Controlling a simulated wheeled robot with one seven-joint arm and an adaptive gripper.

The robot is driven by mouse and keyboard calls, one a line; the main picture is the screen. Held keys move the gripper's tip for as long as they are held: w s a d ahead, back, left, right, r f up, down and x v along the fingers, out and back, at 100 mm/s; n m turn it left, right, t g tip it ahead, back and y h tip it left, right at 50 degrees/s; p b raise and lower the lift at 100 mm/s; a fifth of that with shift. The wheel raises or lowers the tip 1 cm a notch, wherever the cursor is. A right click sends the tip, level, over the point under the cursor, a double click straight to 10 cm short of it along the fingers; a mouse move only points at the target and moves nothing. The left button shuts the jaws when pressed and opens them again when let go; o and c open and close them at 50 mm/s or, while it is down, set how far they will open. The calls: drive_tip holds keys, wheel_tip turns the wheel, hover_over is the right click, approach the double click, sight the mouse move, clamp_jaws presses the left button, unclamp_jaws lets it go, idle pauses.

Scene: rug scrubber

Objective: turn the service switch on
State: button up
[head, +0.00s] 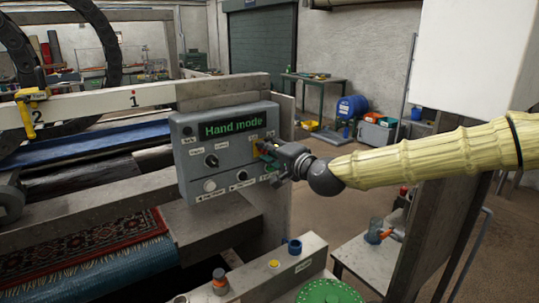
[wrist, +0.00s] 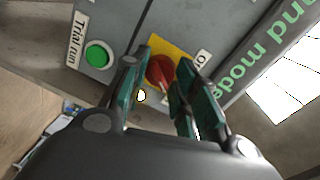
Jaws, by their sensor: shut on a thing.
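A red rotary switch (wrist: 159,73) sits on a yellow plate (wrist: 168,48) on the grey control box (head: 188,163). A label reading "ON" (wrist: 202,59) is beside the plate. My gripper (wrist: 164,66) has its teal fingers on both sides of the red knob and is shut on it. In the head view, my gripper (head: 266,157) reaches the box's right side from the right and hides the knob; only part of the yellow plate (head: 255,146) shows. The box's display (head: 232,125) reads "Hand mode" in green. I cannot tell the knob's exact setting.
A green button (wrist: 99,55) labelled "Trial run" is near the fingers. A black knob (head: 211,161) and a white button (head: 209,185) are on the box's left half. Below stands a grey ledge (head: 250,283) with coloured caps. A patterned rug (head: 80,248) lies at lower left.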

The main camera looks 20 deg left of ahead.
drive_tip(key=shift+w+d+r, duration=0.1)
drive_tip(key=shift+w+r, duration=0.05)
idle(0.4)
drive_tip(key=o, duration=1)
drive_tip(key=shift+d, duration=0.15)
drive_tip(key=v, duration=1.2)
drive_tip(key=shift+m, duration=0.3)
